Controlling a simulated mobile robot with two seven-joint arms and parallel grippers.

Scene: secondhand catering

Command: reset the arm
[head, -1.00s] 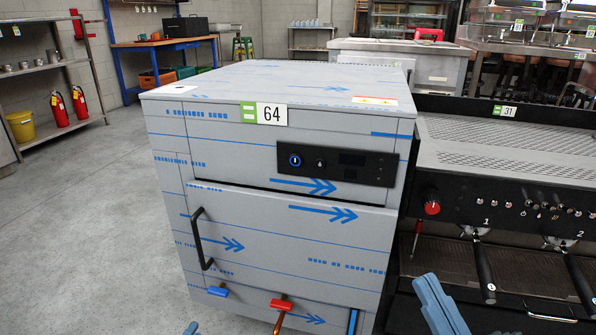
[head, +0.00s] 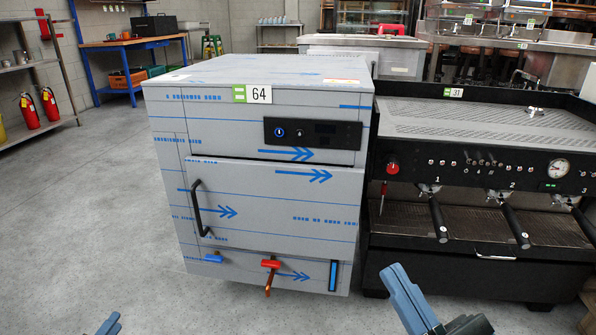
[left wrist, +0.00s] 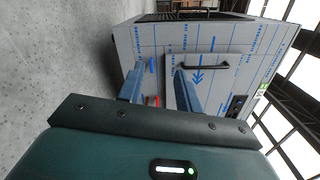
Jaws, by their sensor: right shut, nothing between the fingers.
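My left gripper (head: 108,325) barely shows at the bottom edge of the head view, left of centre. In the left wrist view its two blue fingers (left wrist: 158,82) are spread apart with nothing held between them; the wrapped cabinet lies beyond. My right gripper (head: 408,298) shows at the bottom right of the head view, in front of the coffee machine and apart from it. It is shut and empty. The rest of both arms is out of the head view.
The film-wrapped cabinet numbered 64 (head: 270,208) stands ahead, with a black door handle (head: 197,210) and blue and red valve levers low down. A black coffee machine numbered 31 (head: 440,262) adjoins its right side. Bare concrete floor (head: 100,215) lies open at left.

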